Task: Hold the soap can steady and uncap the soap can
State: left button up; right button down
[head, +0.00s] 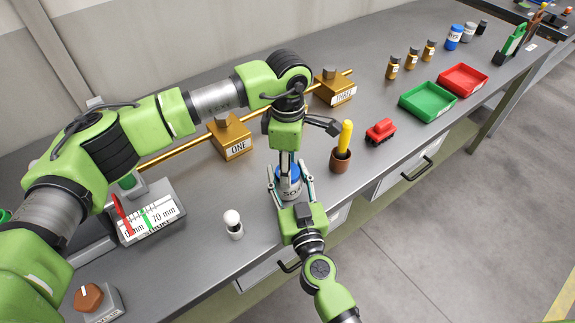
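The soap can (289,194) stands upright on the grey workbench, blue with a white label whose text is partly hidden. My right gripper (287,168) reaches in from the front, its two fingers on either side of the can. Whether both fingers touch it cannot be told. My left gripper (289,170) points down from above, its grey fingers close together at the can's top. The can's cap and the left fingertips' contact are hidden there.
A brown cup (340,163) with a yellow-handled tool and a red toy vehicle (381,131) stand to the right. A white-topped shaker (233,224) and a gauge (150,216) stand left. Block ONE (232,143) is behind. Green (428,103) and red trays (463,81) lie farther right.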

pick_arm(q)
jog(key=n, duration=0.5)
jog(key=shift+n, duration=0.3)
jog(key=n, duration=0.4)
jog(key=o, duration=1.2)
jog(key=shift+r, duration=0.1)
